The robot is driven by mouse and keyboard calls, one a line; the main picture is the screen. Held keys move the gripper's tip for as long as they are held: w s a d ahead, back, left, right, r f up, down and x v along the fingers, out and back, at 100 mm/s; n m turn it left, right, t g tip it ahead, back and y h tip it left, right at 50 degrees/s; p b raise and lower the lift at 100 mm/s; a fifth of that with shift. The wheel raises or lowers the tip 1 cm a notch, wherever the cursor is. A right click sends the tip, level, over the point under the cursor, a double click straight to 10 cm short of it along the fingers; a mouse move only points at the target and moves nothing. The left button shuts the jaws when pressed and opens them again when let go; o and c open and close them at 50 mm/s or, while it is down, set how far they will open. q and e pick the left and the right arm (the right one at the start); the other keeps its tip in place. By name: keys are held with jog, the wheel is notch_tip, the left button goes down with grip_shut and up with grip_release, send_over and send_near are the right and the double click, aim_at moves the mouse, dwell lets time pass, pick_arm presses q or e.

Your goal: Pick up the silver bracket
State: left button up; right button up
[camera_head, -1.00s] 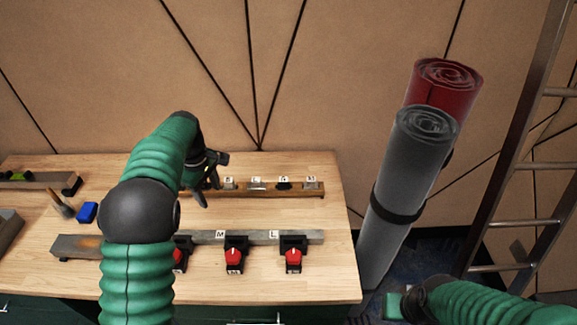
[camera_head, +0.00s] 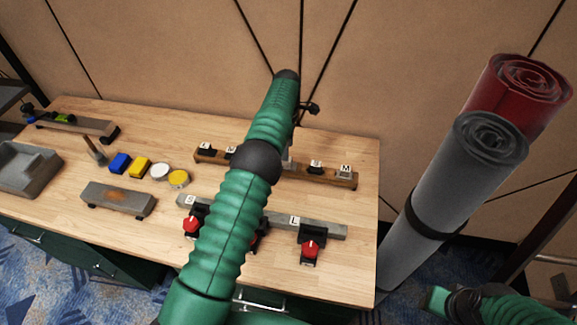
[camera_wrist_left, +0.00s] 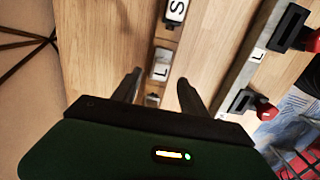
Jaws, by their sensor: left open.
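A wooden rail (camera_head: 330,179) carries small labelled brackets. A silver bracket marked M (camera_head: 346,172) stands at its right end, beside a black one (camera_head: 316,168). Another silver bracket (camera_head: 289,162) is mostly hidden behind my left arm. In the left wrist view a silver bracket marked L (camera_wrist_left: 161,62) lies just ahead of the fingertips, and a further small piece (camera_wrist_left: 152,100) lies between the fingers. My left gripper (camera_wrist_left: 160,83) is open and empty above the rail; in the head view it is partly hidden behind the arm (camera_head: 310,109). Which silver bracket is meant I cannot tell.
A grey rail (camera_head: 335,231) with red-knobbed clamps (camera_head: 310,249) lies nearer me. Rolled mats (camera_head: 440,190) stand right of the table. Bare tabletop (camera_head: 350,208) lies between the rails.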

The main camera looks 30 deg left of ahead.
pick_arm(q)
jog(key=shift+w+f, duration=0.1)
jog(key=shift+f, duration=0.45)
jog(key=f, duration=0.2)
jog(key=f+p, duration=0.1)
jog(key=f, duration=0.1)
jog(key=shift+s+f, duration=0.2)
jog(key=shift+f, duration=0.05)
jog(key=shift+w+f, duration=0.15)
jog(key=shift+f, duration=0.2)
jog(key=shift+r, duration=0.1)
grip_shut()
